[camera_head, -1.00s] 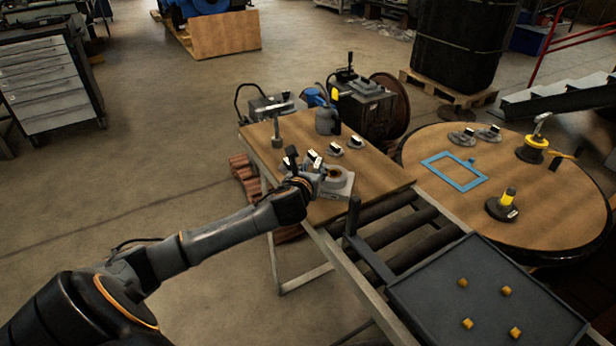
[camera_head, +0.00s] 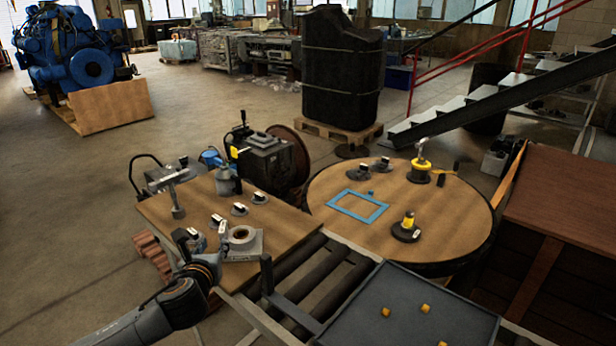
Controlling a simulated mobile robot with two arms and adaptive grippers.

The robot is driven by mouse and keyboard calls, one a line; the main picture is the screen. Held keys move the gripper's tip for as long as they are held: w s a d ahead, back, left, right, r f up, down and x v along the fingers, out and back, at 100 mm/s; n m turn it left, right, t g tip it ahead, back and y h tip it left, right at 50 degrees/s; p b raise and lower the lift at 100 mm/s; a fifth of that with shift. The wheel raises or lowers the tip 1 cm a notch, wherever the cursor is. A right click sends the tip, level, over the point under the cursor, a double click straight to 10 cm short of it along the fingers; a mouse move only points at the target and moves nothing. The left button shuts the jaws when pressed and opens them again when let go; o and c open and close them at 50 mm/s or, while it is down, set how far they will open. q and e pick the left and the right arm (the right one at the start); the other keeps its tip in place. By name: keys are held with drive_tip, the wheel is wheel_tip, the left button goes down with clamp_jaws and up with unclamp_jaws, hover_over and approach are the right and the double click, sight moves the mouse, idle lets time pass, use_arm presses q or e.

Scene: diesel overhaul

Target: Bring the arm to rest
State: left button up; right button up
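My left arm comes in from the bottom left. Its gripper (camera_head: 203,243) is over the near left part of the wooden workbench (camera_head: 285,227), beside a grey block with a round ring-shaped top (camera_head: 242,241). Its dark fingers appear spread apart, with nothing seen held between them; small labelled parts behind them make the outline hard to read. My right gripper is not in view.
Small labelled parts (camera_head: 239,209) and a T-shaped metal tool (camera_head: 177,196) stand on the workbench. A dark tray (camera_head: 365,318) with yellow pieces is at the front right.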

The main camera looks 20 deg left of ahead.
use_arm(q)
drive_tip(key=s+d+f+n+g+h, duration=0.3)
drive_tip(key=s+d+f+n+g, duration=0.2)
drive_tip(key=s+d+f+n, duration=0.75)
drive_tip(key=s+d+f+n+g+h, duration=0.2)
drive_tip(key=s+d+n, duration=0.1)
drive_tip(key=s+n, duration=0.55)
drive_tip(key=s+d+f+n+g+h, duration=0.1)
drive_tip(key=s+d+f+n+g, duration=0.2)
drive_tip(key=s+n, duration=0.55)
wheel_tip(320, 180, down, 27)
drive_tip(key=s+g, duration=0.1)
drive_tip(key=s, duration=0.1)
drive_tip(key=s+a+f+g, duration=0.1)
drive_tip(key=s+a+f, duration=0.1)
drive_tip(key=s+f, duration=1.2)
drive_tip(key=shift+s+f, duration=0.3)
drive_tip(key=shift+s, duration=0.75)
drive_tip(key=shift+a+m, duration=0.1)
drive_tip(key=shift+m, duration=0.15)
